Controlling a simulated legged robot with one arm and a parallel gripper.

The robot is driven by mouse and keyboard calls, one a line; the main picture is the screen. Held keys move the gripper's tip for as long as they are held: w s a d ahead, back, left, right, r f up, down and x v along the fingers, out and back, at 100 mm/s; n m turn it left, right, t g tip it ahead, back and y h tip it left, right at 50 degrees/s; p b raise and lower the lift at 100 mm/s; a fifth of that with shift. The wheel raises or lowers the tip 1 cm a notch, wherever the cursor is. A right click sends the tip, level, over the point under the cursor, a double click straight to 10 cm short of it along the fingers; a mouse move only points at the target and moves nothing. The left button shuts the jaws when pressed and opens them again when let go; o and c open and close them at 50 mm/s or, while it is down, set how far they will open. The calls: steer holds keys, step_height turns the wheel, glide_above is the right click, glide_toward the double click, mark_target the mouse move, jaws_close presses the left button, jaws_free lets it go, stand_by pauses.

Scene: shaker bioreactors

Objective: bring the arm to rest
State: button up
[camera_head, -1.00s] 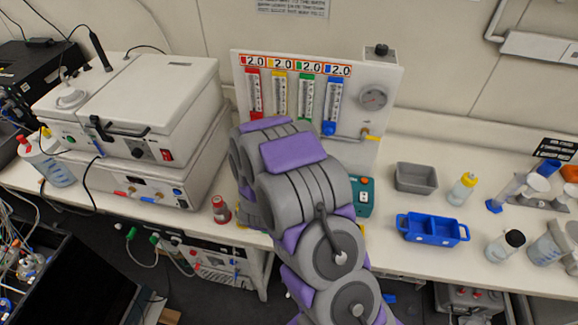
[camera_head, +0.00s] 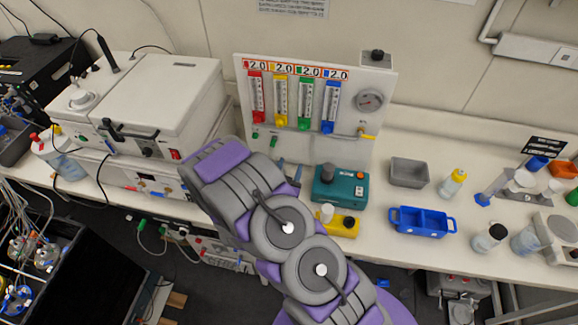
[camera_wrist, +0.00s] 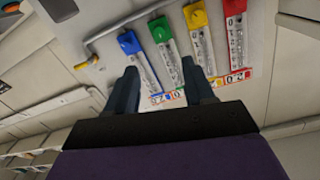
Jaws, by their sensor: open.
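My arm (camera_head: 265,220), grey and purple, reaches up from the bottom of the head view over the bench front, left of the teal device. In the head view my gripper is mostly hidden behind the arm; only dark finger-like tips (camera_head: 288,172) show beside it, in front of the flowmeter panel. In the wrist view my gripper (camera_wrist: 162,90) is open, its two dark fingers apart with nothing between them. The flowmeter panel (camera_wrist: 100,60) appears upside down beyond the fingers, with blue, green, yellow and red knobs.
The flowmeter panel (camera_head: 350,140) stands at the back of the bench. A white shaker unit (camera_head: 160,95) is to the left. A teal device (camera_head: 340,188), yellow box (camera_head: 337,226), grey bin (camera_head: 409,173) and blue tray (camera_head: 422,222) stand to the right. Bottles and cylinders are farther right.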

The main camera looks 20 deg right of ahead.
steer(key=shift+f, duration=0.1)
stand_by(0.4)
steer(key=w+a+f+m+g+y+b, duration=0.1)
steer(key=a+f+g+y+b, duration=0.4)
steer(key=f+b, duration=0.1)
steer(key=s+a+r+n+g+y+b, duration=0.2)
steer(key=s+a+n+g+y+b, duration=0.1)
steer(key=s+a+y+b, duration=0.4)
steer(key=s+d+r+n+g+b, duration=0.1)
steer(key=s+r+n+g+b, duration=0.1)
steer(key=s, duration=0.7)
steer(key=s+d+r+n+g+h+b, duration=0.1)
steer(key=s+r+n+g+b, duration=0.1)
steer(key=s, duration=0.8)
steer(key=s+d+r+n+g+b, duration=0.1)
steer(key=s+r+n+g+b, duration=0.1)
steer(key=s, duration=0.8)
steer(key=shift+d+n+g+h, duration=0.35)
steer(key=shift+n+g, duration=0.45)
steer(key=shift+g, duration=0.2)
steer(key=shift+s, duration=0.1)
